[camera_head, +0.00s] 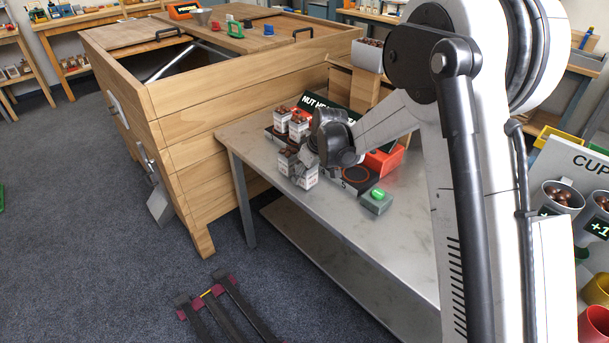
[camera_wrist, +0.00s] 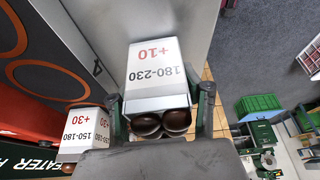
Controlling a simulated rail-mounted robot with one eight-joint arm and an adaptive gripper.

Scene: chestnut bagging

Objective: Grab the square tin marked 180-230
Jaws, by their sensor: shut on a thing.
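The square white tin (camera_wrist: 152,82) marked 180-230 and +10, in red and grey print, is upside down in the wrist view. Dark brown chestnuts (camera_wrist: 162,123) show at its near end. My gripper (camera_wrist: 161,108) has one finger on each side of the tin and is shut on it. In the head view, the held tin (camera_head: 306,179) is at the front edge of the metal table, below my gripper (camera_head: 308,165). I cannot tell whether it still touches the table.
Another tin (camera_wrist: 84,132) marked 150-180 and +30 is close to the left finger. More tins (camera_head: 299,127) stand behind on the metal table (camera_head: 390,225). A grey box with a green button (camera_head: 377,196) and a black panel with orange rings (camera_head: 354,176) are nearby.

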